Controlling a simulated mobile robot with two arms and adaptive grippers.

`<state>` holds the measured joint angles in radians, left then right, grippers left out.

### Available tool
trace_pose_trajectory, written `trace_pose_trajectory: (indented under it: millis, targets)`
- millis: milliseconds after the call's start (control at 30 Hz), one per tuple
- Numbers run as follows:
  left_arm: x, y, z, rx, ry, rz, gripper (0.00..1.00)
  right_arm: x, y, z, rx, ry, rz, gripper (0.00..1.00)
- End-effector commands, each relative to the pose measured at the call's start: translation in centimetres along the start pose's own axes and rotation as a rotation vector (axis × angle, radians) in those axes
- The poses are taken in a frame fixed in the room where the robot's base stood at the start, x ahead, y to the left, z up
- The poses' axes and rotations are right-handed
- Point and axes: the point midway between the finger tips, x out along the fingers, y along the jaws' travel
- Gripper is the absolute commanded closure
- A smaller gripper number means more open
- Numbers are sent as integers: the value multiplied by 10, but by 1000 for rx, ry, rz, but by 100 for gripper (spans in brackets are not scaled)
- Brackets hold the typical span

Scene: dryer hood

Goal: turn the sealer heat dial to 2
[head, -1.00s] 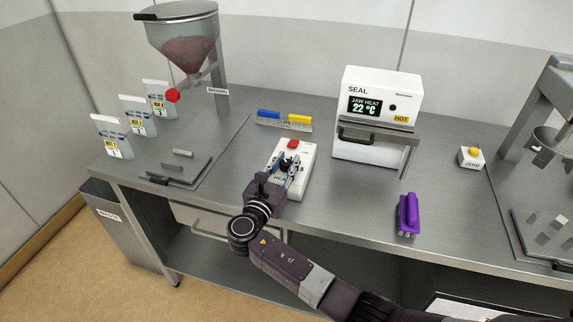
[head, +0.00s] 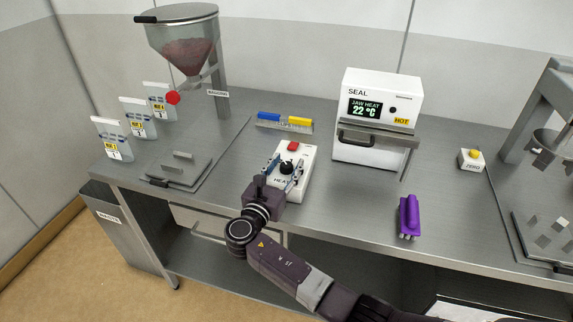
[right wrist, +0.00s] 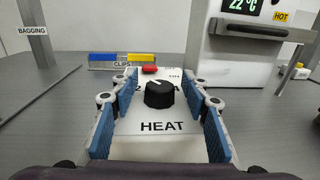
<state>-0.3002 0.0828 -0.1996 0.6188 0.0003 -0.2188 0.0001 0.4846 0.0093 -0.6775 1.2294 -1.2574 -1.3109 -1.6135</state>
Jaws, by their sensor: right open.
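The heat dial is a black knob (head: 287,167) on a white control box (head: 304,179) marked HEAT, with a red button (head: 293,146) behind the knob. The sealer (head: 377,113) is a white machine whose screen reads JAW HEAT 22 °C. My left gripper is not in view.
A clip rack (head: 284,123) with blue and yellow clips stands behind the box. A purple-handled tool (head: 408,216) lies to the right on the steel bench (head: 345,207). A hopper (head: 184,45) and pouches (head: 137,117) stand left.

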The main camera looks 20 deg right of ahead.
Motion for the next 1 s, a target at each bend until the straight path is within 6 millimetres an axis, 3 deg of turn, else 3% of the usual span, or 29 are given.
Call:
trace_pose_trajectory:
  millis: [167, 400, 600, 1000]
  targets:
    - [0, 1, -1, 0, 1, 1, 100, -27, 1, -1, 3, 4, 3, 57]
    - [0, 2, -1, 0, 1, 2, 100, -79, 1, -2, 2, 5, 3, 57]
    - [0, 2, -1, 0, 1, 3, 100, -108, 1, 0, 2, 2, 2, 57]
    - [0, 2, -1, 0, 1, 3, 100, -118, 0, 0, 1, 1, 1, 57]
